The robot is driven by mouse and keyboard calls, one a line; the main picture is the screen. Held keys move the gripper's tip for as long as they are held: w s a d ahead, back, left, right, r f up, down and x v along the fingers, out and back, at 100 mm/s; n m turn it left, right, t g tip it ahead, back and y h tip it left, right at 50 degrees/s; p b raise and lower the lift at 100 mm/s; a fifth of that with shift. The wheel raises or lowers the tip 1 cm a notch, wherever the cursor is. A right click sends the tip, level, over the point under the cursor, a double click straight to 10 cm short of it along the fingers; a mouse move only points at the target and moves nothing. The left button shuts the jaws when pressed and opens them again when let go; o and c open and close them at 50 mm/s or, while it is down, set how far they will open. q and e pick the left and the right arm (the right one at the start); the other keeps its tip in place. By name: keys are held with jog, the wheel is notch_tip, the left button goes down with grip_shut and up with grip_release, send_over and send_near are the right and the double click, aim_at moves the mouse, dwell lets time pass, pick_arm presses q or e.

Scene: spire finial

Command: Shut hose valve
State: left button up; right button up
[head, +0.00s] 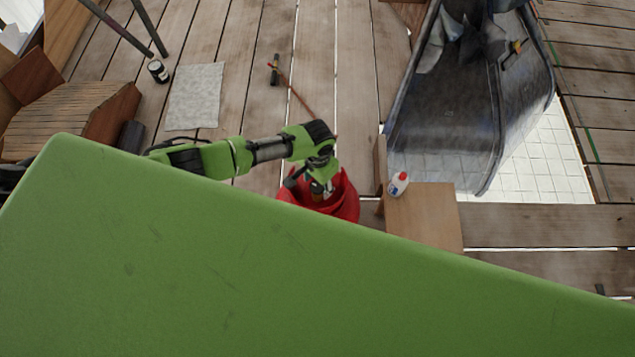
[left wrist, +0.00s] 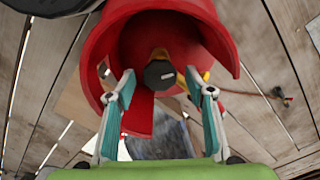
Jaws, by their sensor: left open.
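A red round housing (head: 345,200) stands on the plank deck below my left arm; it also fills the top of the left wrist view (left wrist: 105,40). Inside its opening, a dark round knob (left wrist: 160,74) with yellow parts around it looks like the hose valve. My left gripper (head: 320,190) is over the red housing. In the left wrist view its two fingers (left wrist: 160,88) are spread apart, one on each side of the knob. I cannot tell whether they touch it. In the head view my arm and gripper hide much of the housing. My right gripper is in neither view.
A brown wooden box or bench (head: 425,215) stands right of the housing, with a white bottle with a red cap (head: 398,184) on it. A large dark chute-like container (head: 465,95) lies beyond. A dark-headed tool (head: 275,70) and a grey mat (head: 195,97) lie on the deck.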

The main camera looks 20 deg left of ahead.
pick_arm(q)
jog(key=c, duration=1.1)
jog(key=shift+c, duration=0.2)
jog(key=shift+o, duration=0.2)
jog(key=shift+m, duration=0.4)
jog(key=m, duration=0.5)
jog(key=shift+m, duration=0.3)
jog(key=m, duration=0.5)
jog(key=shift+m, duration=0.4)
jog(key=o, duration=1.1)
